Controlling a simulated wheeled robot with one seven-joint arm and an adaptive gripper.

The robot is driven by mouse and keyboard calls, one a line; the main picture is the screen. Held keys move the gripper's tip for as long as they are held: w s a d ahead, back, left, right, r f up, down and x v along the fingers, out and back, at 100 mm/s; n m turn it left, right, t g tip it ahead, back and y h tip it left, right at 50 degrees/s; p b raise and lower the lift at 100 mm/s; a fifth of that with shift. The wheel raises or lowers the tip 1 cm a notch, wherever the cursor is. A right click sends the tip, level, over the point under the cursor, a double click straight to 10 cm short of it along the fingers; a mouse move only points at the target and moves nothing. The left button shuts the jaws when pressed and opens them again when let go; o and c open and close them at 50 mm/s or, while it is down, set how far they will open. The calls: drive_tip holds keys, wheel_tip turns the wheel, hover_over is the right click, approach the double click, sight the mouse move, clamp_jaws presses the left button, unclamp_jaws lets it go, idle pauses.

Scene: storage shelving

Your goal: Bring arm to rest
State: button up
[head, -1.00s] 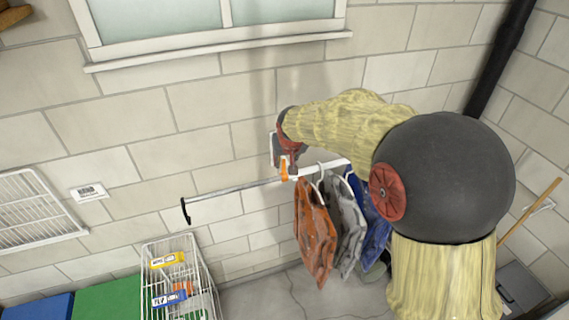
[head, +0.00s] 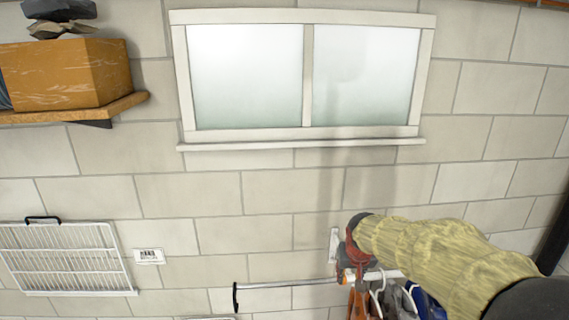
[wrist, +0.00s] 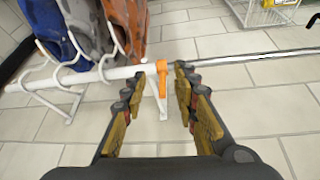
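My gripper (head: 352,262) is at the wall rail, low and right of centre in the head view, at the end of my fur-sleeved arm (head: 440,250). In the wrist view my gripper (wrist: 157,88) has its two fingers well apart with nothing held between them. An orange collar with a tab (wrist: 162,80) on the white rail (wrist: 90,77) shows between and just beyond the fingertips. I cannot tell if the fingers touch it.
Orange (wrist: 125,25), grey and blue garments hang on white hangers beside the gripper. A thin metal rod (head: 290,285) extends from the rail. A window (head: 305,75), a shelf with a box (head: 65,73) and a wire rack (head: 65,258) are on the wall. A wire basket (wrist: 262,12) is beyond.

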drive_tip(key=s+a+f+b, duration=0.1)
drive_tip(key=s+f+b, duration=0.6)
drive_tip(key=s+b, duration=0.3)
drive_tip(key=s+a+f+b, duration=0.1)
drive_tip(key=s+f+b, duration=0.6)
drive_tip(key=s+b, duration=0.3)
drive_tip(key=s+a+f+n+y+b, duration=0.1)
drive_tip(key=s+f+b, duration=0.6)
drive_tip(key=s+b, duration=0.4)
drive_tip(key=shift+s+f+t, duration=0.3)
drive_tip(key=shift+s+f, duration=0.1)
drive_tip(key=shift+s, duration=0.15)
